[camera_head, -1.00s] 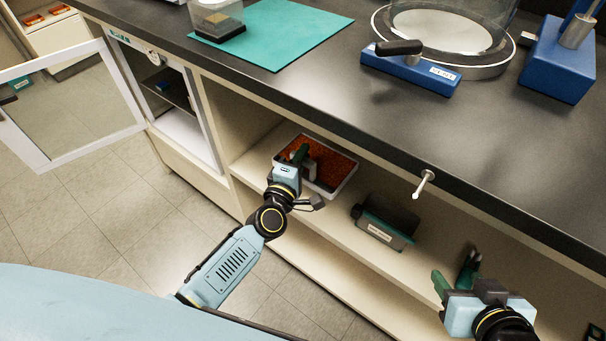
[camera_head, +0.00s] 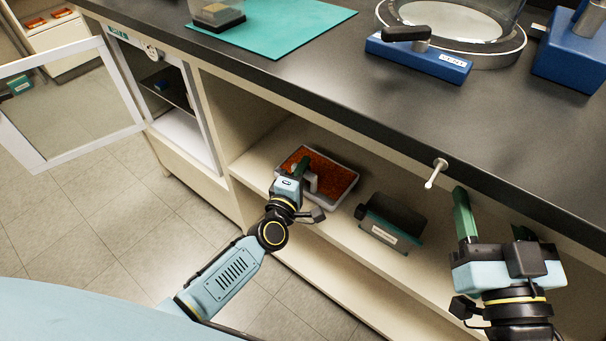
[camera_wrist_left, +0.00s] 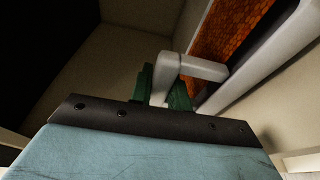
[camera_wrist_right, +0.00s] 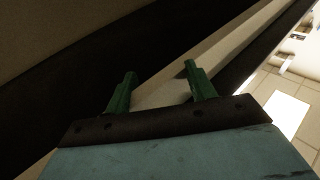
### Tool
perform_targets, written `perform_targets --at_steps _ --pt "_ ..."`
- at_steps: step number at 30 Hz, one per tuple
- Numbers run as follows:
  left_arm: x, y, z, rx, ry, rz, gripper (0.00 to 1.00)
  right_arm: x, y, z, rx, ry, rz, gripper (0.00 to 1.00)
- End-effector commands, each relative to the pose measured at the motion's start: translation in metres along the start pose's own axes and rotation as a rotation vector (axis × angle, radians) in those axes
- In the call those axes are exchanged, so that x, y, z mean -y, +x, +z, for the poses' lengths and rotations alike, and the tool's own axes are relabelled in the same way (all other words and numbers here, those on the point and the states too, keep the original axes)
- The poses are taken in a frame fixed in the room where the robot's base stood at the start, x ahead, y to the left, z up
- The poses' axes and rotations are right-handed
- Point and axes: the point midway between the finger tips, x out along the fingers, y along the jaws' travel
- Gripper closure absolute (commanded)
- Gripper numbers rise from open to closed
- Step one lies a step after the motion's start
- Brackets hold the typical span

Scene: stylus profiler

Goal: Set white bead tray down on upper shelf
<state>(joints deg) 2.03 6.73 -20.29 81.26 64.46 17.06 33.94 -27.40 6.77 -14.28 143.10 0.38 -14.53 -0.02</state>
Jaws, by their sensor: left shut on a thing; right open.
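The white bead tray (camera_head: 340,196) is a shallow white tray filled with orange-brown beads. It is in the upper shelf (camera_head: 265,158) opening under the counter, toward its left part. I cannot tell whether its underside touches the shelf. My left gripper (camera_head: 302,172) is shut on the tray's white handle, and the left wrist view shows the green fingers on either side of the handle (camera_wrist_left: 190,66). The beads (camera_wrist_left: 232,40) show beyond it. My right gripper (camera_head: 468,215) is open and empty in front of the counter edge; its two green fingers stand apart in the right wrist view (camera_wrist_right: 160,88).
A dark green labelled box (camera_head: 392,222) stands on the shelf right of the tray. A white peg (camera_head: 436,172) sticks out from the counter front. An open glass door (camera_head: 65,105) is at left. Blue devices (camera_head: 420,60) and a teal mat (camera_head: 275,28) lie on the counter.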

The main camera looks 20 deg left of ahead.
Motion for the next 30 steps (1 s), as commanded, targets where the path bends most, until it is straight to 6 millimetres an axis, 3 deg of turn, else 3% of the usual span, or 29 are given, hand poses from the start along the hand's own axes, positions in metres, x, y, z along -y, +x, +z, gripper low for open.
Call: perform_targets --at_steps 6,22,23,24,27,30 --pt "0.005 0.001 0.0 0.0 -0.001 0.003 1.0 0.003 0.0 -0.019 -0.12 0.005 -0.009 0.45" --pt "0.009 0.0 0.0 0.0 -0.001 0.003 1.0 0.004 -0.001 -0.027 -0.175 0.007 -0.011 0.45" --pt "0.01 0.0 0.0 0.0 -0.001 0.0 0.78 0.004 -0.001 -0.028 -0.179 0.007 -0.012 0.45" --pt "0.009 0.0 0.0 0.0 -0.001 0.0 0.73 0.004 -0.001 -0.028 -0.18 0.007 -0.012 0.45" --pt "0.009 0.0 0.0 0.0 -0.001 0.0 0.6 0.004 -0.001 -0.028 -0.179 0.007 -0.012 0.45" --pt "0.009 0.0 0.0 0.0 -0.001 0.0 0.6 0.005 -0.001 -0.028 -0.178 0.007 -0.012 0.45"
